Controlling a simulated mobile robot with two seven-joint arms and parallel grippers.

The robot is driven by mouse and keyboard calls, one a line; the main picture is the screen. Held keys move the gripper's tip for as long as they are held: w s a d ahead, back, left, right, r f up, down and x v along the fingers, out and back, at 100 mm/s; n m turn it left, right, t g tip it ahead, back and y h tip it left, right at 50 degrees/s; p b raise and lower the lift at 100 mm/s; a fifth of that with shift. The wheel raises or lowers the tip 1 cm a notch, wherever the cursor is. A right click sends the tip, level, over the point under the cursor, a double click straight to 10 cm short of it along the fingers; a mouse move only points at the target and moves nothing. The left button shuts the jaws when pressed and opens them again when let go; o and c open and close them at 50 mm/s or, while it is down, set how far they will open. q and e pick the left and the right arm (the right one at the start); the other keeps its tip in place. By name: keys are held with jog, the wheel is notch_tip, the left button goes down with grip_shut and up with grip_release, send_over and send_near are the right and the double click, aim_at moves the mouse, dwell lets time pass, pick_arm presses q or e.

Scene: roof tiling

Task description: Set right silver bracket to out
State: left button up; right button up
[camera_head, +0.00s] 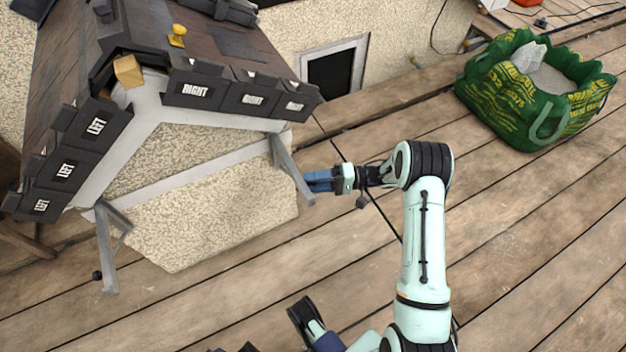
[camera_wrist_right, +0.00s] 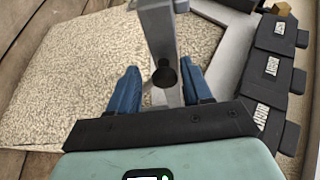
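The right silver bracket (camera_head: 290,168) hangs under the right eave of the small model roof and slants outward to the right. My right gripper (camera_head: 308,180) is at its lower end. In the right wrist view, the open blue fingers (camera_wrist_right: 158,88) stand on either side of the bracket (camera_wrist_right: 160,32). A black knob (camera_wrist_right: 164,73) on the bracket lies between the fingers. Gaps seem to show beside the bracket; whether either finger touches it is hard to tell.
A left silver bracket (camera_head: 107,248) juts out from the wall's left side. Black tiles marked RIGHT (camera_head: 196,90) and LEFT (camera_head: 65,169) line the eaves above. A green bag (camera_head: 530,108) stands on the planks at the upper right.

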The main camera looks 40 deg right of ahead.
jog(key=shift+r, duration=0.2)
pick_arm(q)
jog(key=shift+s+d+r+g+p, duration=0.15)
jog(key=shift+s+d+r+p, duration=0.15)
jog(key=shift+s, duration=0.2)
jog(key=shift+s+d+r+g+p, duration=0.15)
jog(key=shift+s+r+p, duration=0.2)
jog(key=shift+s, duration=0.1)
pick_arm(e)
jog(key=v, duration=1.3)
jog(key=shift+d+f, duration=0.15)
jog(key=shift+s, duration=0.1)
